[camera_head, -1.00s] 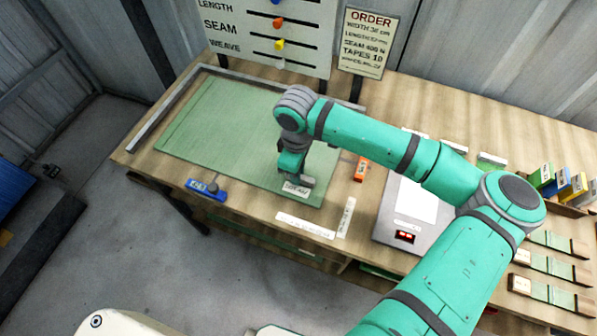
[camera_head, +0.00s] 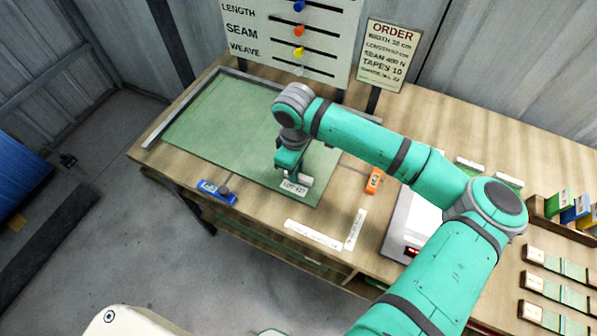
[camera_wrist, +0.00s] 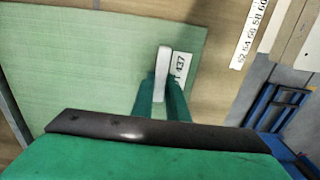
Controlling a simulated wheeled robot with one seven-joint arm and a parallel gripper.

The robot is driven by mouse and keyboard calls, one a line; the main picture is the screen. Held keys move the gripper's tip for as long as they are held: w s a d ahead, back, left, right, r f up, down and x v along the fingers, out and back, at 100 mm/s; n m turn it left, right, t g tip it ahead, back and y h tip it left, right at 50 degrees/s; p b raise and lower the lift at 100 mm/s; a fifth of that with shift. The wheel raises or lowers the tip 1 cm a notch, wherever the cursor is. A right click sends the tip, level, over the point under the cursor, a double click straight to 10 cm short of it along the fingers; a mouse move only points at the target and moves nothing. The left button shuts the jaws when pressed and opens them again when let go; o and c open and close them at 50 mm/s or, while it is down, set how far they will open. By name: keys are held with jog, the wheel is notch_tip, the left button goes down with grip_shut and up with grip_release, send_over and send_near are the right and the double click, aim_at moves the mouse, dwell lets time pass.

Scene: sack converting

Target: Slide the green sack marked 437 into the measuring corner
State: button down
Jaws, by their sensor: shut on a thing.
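The green sack (camera_head: 225,125) lies flat on the wooden table. Its label (camera_head: 293,187) is at its near right part, and the wrist view shows 437 on the label (camera_wrist: 180,70). The measuring corner has a grey left rail (camera_head: 180,108) and a grey back rail along the far edge, partly hidden by my arm. A narrow strip of bare table shows between the left rail and the sack. I cannot tell whether the far edge touches the back rail.
A blue block (camera_head: 217,192) sits at the front table edge and an orange one (camera_head: 374,180) right of the sack. White scale strips (camera_head: 313,235) lie in front. A grey device (camera_head: 400,225) and sample strips (camera_head: 555,262) are at right. Boards stand behind.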

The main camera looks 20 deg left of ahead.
jog(key=c, duration=1.7)
grip_release()
jog(key=shift+d, duration=0.25)
jog(key=shift+o, duration=0.2)
jog(key=shift+s+a, duration=0.15)
jog(key=shift+a, duration=0.15)
notch_tip(320, 180, up, 11)
